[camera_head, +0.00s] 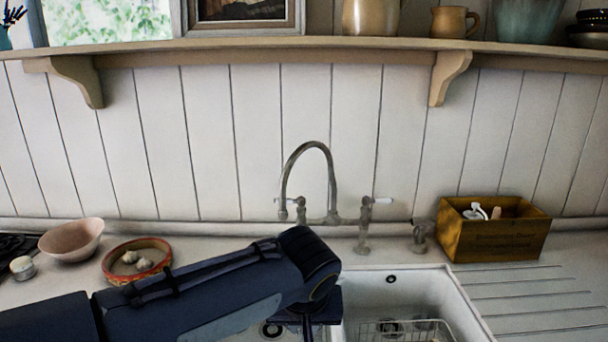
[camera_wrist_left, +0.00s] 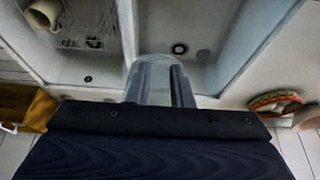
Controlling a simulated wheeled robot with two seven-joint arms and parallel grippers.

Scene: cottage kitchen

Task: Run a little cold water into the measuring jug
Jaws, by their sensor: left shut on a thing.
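The tap (camera_head: 331,185) is a grey metal swan neck behind the sink, with a lever handle on the left (camera_head: 283,208) and another on the right (camera_head: 365,215), both with pale ends. My left arm reaches in from the left, and my left gripper (camera_head: 307,324) points down over the sink, in front of the tap. In the left wrist view, the left gripper (camera_wrist_left: 160,85) is shut on a clear, see-through thing that looks like the measuring jug (camera_wrist_left: 150,72). Its contents cannot be made out. I see no water running. My right gripper is not in view.
The white sink (camera_head: 455,290) has two basins; the right one holds a wire rack (camera_head: 405,328), and a cream mug (camera_wrist_left: 45,12) shows there in the wrist view. A wooden box (camera_head: 490,240), red-rimmed dish (camera_head: 165,262) and pink bowl (camera_head: 72,241) stand on the counter. A shelf (camera_head: 270,50) hangs above.

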